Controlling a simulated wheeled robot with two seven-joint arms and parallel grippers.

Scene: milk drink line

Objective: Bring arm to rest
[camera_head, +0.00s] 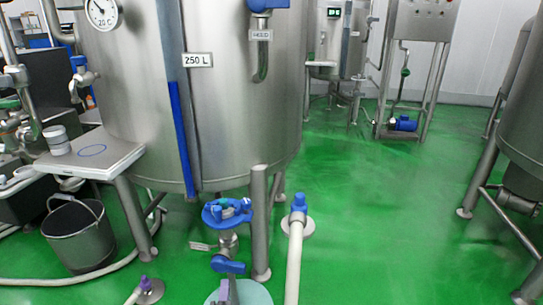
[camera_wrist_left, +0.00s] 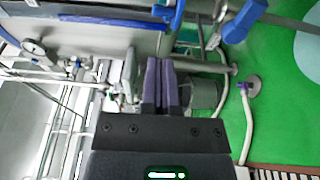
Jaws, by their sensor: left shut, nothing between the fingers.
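My left gripper (camera_wrist_left: 160,82) shows in the left wrist view with its two purple fingers pressed together and nothing between them. The rest of the left arm is out of the head view. My right gripper shows in neither view.
A steel tank (camera_head: 235,110) marked 250 L stands ahead, with a blue-collared outlet (camera_head: 227,211). A white hose (camera_head: 294,262) with a blue end stands right of the outlet.

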